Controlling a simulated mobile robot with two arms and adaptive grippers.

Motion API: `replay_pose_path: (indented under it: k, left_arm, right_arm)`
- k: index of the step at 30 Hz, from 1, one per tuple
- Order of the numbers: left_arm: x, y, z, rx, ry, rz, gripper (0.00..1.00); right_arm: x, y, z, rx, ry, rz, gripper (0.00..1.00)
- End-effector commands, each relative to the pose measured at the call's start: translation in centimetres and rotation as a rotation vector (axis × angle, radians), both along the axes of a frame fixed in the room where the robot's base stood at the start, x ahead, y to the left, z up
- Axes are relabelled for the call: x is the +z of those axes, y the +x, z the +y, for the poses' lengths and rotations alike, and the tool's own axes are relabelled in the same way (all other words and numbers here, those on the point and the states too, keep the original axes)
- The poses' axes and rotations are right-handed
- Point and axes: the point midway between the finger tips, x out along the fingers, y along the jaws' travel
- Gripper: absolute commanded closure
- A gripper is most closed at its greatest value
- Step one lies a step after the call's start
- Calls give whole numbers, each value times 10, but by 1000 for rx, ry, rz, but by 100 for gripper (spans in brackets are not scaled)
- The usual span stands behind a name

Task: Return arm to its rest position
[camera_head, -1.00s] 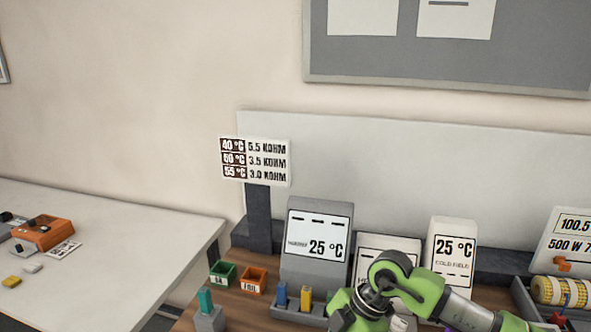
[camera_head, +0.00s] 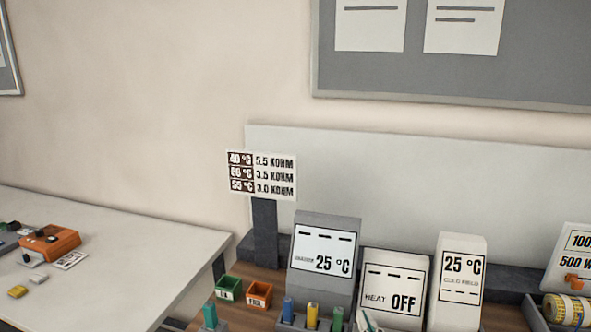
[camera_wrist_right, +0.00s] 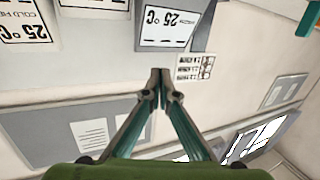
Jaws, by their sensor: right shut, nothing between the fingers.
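My right gripper (camera_wrist_right: 161,74) shows in the right wrist view. Its two teal and grey fingers meet at the tips, shut and empty, in front of the wall and apart from the devices. The rest of my right arm is out of the head view. My left gripper is in neither view.
A grey 25 °C display (camera_head: 323,275) and a white cold-field display (camera_head: 458,278) stand along the bench back. A temperature sign (camera_head: 262,175) rises behind green (camera_head: 228,288) and orange (camera_head: 260,294) bins. A white table (camera_head: 130,235) is at left. Air above the displays is clear.

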Motion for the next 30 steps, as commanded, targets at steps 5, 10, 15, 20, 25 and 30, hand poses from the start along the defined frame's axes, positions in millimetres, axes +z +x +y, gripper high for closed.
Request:
replay_pose_path:
  k: [5,10,15,20,25,30]
  left_arm:
    - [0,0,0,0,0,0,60]
    - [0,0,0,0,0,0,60]
    - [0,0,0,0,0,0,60]
    - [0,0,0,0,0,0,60]
    - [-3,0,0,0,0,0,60]
    - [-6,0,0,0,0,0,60]
  right_arm:
    - [-108,-68,-49,-118,-52,431,100]
    - [-173,-147,-65,-109,-104,759,100]
    - [-206,-215,-68,-50,-137,993,100]
    - [-223,-277,-67,28,-160,1182,100]
    - [-274,-262,-65,28,-165,1193,100]
    - [-330,-257,-63,31,-167,1213,100]
